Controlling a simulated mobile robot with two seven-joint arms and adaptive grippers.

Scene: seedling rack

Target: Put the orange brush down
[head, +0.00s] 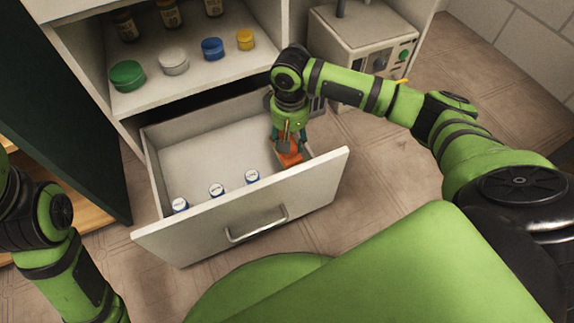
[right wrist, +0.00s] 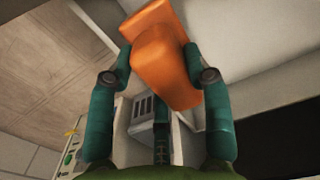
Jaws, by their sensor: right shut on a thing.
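The orange brush (head: 290,157) is at the right end of the open drawer (head: 315,178), inside its outline in the head view. My right gripper (head: 288,139) points down and is shut on the brush. In the right wrist view the orange brush (right wrist: 163,65) is a blocky orange shape between the two dark green fingers (right wrist: 165,75). Whether its underside touches the drawer floor cannot be told. My left arm shows at the lower left of the head view, but its gripper is out of the picture.
Three small white and blue vials (head: 216,190) stand along the drawer's front wall. The drawer's middle floor is clear. Above, a shelf holds green (head: 127,76), white (head: 173,62), blue (head: 212,48) and yellow (head: 245,39) containers. A boxy device (head: 362,28) stands right of the cabinet.

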